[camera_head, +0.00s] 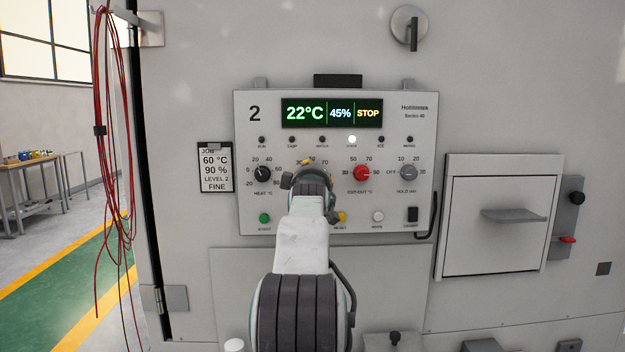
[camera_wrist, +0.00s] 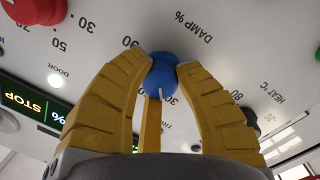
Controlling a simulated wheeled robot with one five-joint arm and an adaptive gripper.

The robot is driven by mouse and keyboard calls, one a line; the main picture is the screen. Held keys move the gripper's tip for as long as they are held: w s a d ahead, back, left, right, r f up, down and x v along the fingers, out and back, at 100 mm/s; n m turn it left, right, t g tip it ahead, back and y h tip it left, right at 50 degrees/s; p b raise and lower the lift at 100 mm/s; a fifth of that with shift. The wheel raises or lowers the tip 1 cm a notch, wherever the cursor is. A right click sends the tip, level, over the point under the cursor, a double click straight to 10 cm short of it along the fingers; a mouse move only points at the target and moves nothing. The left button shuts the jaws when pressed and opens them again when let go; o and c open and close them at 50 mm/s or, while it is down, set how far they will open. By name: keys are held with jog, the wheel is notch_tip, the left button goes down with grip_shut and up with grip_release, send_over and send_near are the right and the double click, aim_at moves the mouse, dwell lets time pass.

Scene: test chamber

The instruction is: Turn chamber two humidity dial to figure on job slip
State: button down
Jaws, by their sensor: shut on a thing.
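The chamber two panel (camera_head: 255,115) faces me, with a display (camera_head: 332,113) reading 22°C, 45% and STOP. The job slip (camera_head: 216,172) at its left reads 60 °C, 90 %, LEVEL 2, FINE. In the wrist view, the blue humidity dial (camera_wrist: 160,76), marked DAMP %, sits between the yellow fingers of my gripper (camera_wrist: 164,66), which is shut on it. Its white pointer line is visible, but part of its scale is hidden by the fingers, so I cannot tell the setting. In the head view, my arm and gripper (camera_head: 311,180) hide this dial.
A black heat knob (camera_head: 263,173) is to the left of my gripper; a red cut-out knob (camera_head: 362,173) and a grey hold knob (camera_head: 408,172) are to the right. Buttons line the panel's bottom. A hatch (camera_head: 497,235) is at right; red cables (camera_head: 105,130) hang at left.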

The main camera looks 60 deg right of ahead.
jog(key=m, duration=0.6)
dwell(0.6)
jog(key=c, duration=0.9)
grip_release()
jog(key=shift+w, duration=0.1)
jog(key=shift+r+v, duration=0.1)
jog(key=shift+v, duration=2.9)
jog(key=shift+r+v, duration=0.15)
jog(key=shift+v, duration=2.85)
